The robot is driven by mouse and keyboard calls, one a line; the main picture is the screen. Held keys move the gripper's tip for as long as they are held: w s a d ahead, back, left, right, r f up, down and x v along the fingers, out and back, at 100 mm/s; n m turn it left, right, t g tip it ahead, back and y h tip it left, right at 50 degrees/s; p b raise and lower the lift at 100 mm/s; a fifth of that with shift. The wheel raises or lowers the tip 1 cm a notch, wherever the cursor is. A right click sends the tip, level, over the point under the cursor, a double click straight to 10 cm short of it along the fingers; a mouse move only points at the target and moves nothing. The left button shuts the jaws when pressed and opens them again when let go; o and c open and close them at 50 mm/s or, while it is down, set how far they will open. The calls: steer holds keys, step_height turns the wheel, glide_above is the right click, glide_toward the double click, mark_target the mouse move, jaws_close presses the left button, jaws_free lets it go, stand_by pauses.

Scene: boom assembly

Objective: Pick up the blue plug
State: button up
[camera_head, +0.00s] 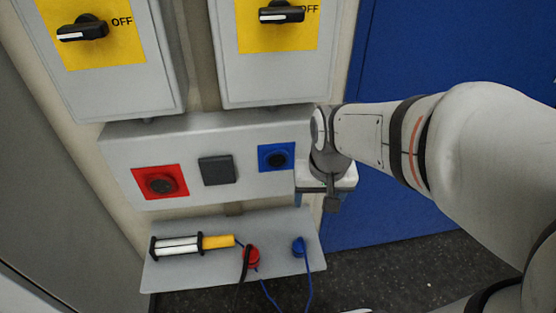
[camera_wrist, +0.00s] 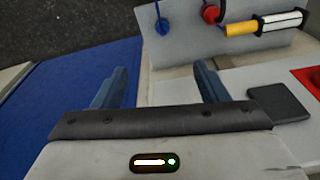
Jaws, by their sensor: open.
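The blue plug (camera_head: 299,246) stands at the right part of the grey shelf (camera_head: 215,275), with a blue cable hanging from it. It also shows in the wrist view (camera_wrist: 161,27), beyond my fingertips. My gripper (camera_wrist: 160,67) is open and empty, its two bluish fingers spread apart. In the head view my gripper (camera_head: 318,197) is above and right of the plug, in front of the panel's right end, apart from the plug. Its fingers are mostly hidden there.
A red plug (camera_head: 251,256) and a yellow-handled tool (camera_head: 190,244) are left of the blue plug on the shelf. Above are a red socket (camera_head: 161,183), a black square cover (camera_head: 216,171) and a blue socket (camera_head: 277,157). A blue door (camera_head: 440,60) is at right.

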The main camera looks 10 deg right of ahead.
mark_target(299, 247)
steer(key=w+f+m+b, duration=0.1)
steer(key=w+f+b, duration=0.2)
steer(key=f, duration=0.7)
steer(key=w+f+m+g+b, duration=0.1)
steer(key=w+f+b, duration=0.2)
steer(key=f+b, duration=0.5)
steer(key=w+f+m+b, duration=0.1)
steer(key=w+f+b, duration=0.2)
steer(key=f, duration=1)
steer(key=shift+a+f+m+g+b, duration=0.25)
steer(key=shift+f+m+g+b, duration=0.15)
steer(key=shift+b, duration=0.75)
steer(key=f+b, duration=0.1)
steer(key=f, duration=0.2)
steer(key=f+b, duration=0.1)
steer(key=f, duration=0.1)
steer(key=shift+w+d+f+b, duration=0.15)
steer(key=shift+d+b, duration=0.1)
steer(key=shift+b, duration=0.1)
steer(key=shift+c, duration=0.6)
steer(key=c, duration=1.2)
step_height(299, 247, up, 10)
steer(key=p, duration=0.4)
